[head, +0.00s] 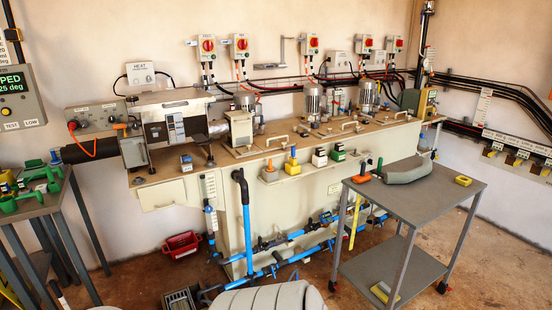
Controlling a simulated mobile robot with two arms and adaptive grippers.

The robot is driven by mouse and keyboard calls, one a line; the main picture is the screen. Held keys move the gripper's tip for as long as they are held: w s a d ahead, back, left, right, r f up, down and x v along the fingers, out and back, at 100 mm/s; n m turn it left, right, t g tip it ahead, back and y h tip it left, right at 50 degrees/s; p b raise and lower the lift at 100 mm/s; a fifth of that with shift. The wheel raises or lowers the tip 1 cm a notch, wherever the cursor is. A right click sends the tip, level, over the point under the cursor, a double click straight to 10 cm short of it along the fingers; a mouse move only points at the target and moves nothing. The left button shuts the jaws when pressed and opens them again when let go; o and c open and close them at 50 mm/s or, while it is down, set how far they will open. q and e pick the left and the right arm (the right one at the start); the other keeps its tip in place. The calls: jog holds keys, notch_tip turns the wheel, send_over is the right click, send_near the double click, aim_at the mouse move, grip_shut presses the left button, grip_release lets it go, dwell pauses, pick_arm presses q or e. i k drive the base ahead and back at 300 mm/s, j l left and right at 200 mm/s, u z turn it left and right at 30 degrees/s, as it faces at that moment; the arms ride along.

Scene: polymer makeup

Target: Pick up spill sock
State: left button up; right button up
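A grey, curved, sausage-shaped spill sock (407,170) lies on the top shelf of a grey two-tier cart (432,199) at the right. It rests near the cart's back edge, beside a small orange-and-dark item (362,174). Neither of my grippers shows in the head view, so their state and their place relative to the sock cannot be seen.
A long bench with machines (290,140) stands behind the cart. A yellow item (463,180) lies on the cart top. A red crate (181,245) sits on the floor. A table with green tools (35,206) stands left. Floor right of the cart is clear.

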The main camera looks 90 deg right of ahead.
aim_at(398, 178)
jog(key=z, duration=3.8)
jog(key=i+l+z, duration=0.1)
jog(key=i, duration=0.05)
